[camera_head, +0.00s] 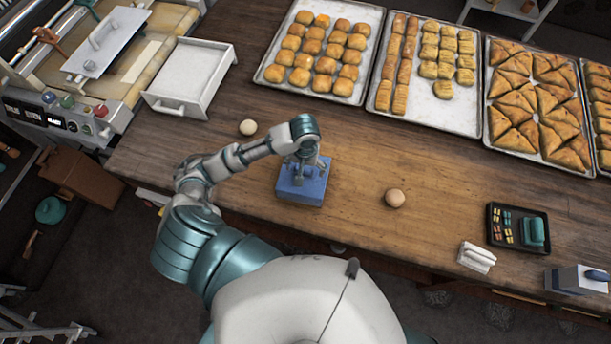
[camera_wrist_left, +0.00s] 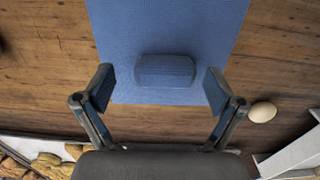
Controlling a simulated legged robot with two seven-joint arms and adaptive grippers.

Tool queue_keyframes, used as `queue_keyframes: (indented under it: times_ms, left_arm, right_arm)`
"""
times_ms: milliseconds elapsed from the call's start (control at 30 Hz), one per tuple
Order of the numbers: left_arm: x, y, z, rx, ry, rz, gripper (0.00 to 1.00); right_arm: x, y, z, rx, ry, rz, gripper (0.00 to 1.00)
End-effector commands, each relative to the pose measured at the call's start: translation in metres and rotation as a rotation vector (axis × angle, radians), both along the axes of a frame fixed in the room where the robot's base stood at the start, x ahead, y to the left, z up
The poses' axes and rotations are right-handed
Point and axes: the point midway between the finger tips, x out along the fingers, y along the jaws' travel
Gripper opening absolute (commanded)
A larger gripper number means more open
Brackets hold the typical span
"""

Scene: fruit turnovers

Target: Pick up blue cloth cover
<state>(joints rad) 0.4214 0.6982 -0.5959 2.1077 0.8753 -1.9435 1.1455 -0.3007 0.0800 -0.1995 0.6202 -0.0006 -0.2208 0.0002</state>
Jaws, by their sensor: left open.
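The blue cloth cover (camera_head: 313,192) lies on the wooden table in front of me in the head view. In the left wrist view the cover (camera_wrist_left: 204,25) is a flat blue sheet with a raised blue block-like grip (camera_wrist_left: 165,71) near its edge. My left gripper (camera_head: 300,176) is over the cover. In the left wrist view its two fingers (camera_wrist_left: 160,90) are spread apart on either side of the raised grip, with clear gaps, and hold nothing. In the head view the gripper hides part of the cover. My right gripper is not in view.
Dough balls lie on the table (camera_head: 440,190), one left of the cover (camera_head: 248,127) and one right (camera_head: 395,198). A white drawer-like tray (camera_head: 178,103) stands at the left. Pastry trays (camera_head: 470,124) line the back. A black tray (camera_head: 497,239) lies at the right.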

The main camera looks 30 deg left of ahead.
Motion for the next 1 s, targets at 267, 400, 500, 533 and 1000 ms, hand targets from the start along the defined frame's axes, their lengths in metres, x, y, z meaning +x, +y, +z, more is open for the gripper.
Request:
queue_keyframes:
  times_ms: [267, 400, 500, 533, 1000]
  left_arm:
    - [-0.0001, 0.0000, -0.0112, -0.001, -0.001, 0.000, 0.94]
    - [-0.0003, -0.0008, -0.0108, 0.001, -0.002, 0.000, 0.76]
    - [-0.0002, -0.0020, -0.0104, 0.002, -0.002, -0.001, 0.51]
    - [-0.0001, -0.0023, -0.0104, 0.002, -0.002, -0.001, 0.44]
    - [0.0008, 0.0009, -0.0078, -0.001, -0.001, 0.000, 0.27]
  right_arm:
    - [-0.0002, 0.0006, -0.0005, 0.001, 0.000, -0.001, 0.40]
    - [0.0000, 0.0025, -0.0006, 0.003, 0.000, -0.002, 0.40]
    - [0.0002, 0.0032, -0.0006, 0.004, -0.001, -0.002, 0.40]
    - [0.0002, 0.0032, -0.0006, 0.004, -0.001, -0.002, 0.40]
    - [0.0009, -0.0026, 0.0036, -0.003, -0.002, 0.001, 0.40]
